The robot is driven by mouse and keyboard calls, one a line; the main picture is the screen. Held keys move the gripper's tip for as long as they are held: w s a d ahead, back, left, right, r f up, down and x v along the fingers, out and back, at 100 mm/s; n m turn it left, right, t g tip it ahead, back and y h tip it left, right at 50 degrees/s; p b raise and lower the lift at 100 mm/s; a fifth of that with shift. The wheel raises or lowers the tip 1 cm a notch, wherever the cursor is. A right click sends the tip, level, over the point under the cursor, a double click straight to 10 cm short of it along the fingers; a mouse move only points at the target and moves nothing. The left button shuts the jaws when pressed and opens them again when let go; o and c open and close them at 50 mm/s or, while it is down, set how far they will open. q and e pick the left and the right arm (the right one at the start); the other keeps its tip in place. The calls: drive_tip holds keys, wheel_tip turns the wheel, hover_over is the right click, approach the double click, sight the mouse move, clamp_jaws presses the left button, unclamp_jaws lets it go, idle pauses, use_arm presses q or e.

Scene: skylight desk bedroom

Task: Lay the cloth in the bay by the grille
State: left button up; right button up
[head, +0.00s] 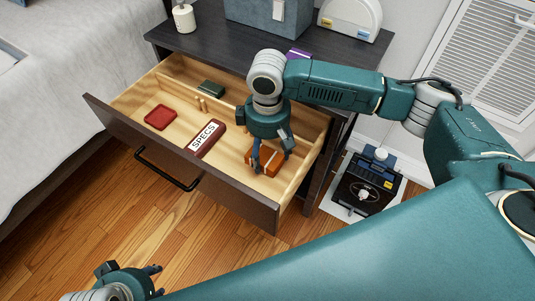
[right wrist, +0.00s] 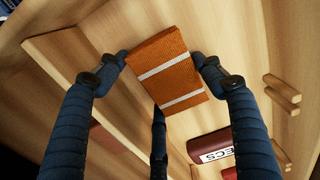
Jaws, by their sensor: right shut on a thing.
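The cloth (head: 266,166) is a folded orange block with white stripes, inside the open drawer (head: 240,205) at its right end. My right gripper (head: 271,160) reaches down into the drawer, shut on it. A white slatted panel (head: 487,72), which looks like a grille, stands at the far right. My left gripper (head: 156,280) is at the bottom left, empty, with its fingers apart.
The drawer also holds a red SPECS case (head: 205,138), a flat red item (head: 160,118), a dark green item (head: 211,88) and small wooden pegs. A black device (head: 366,186) stands on the floor right of the desk. The bed (head: 60,90) is at left.

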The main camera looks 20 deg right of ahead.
sight(267, 152)
drive_tip(key=shift+f, duration=0.25)
drive_tip(key=o, duration=1)
wheel_tip(267, 152, up, 3)
drive_tip(key=shift+f+p, duration=0.1)
drive_tip(key=shift+p, duration=0.5)
use_arm(q)
drive_tip(key=s+p+x, duration=0.1)
drive_tip(key=p+x, duration=0.1)
drive_tip(key=x, duration=0.8)
drive_tip(key=shift+s+f+g+p, duration=0.3)
drive_tip(key=shift+s+p, duration=0.05)
drive_tip(key=shift+s, duration=0.05)
use_arm(e)
wheel_tip(267, 152, up, 9)
drive_tip(key=shift+r, duration=0.2)
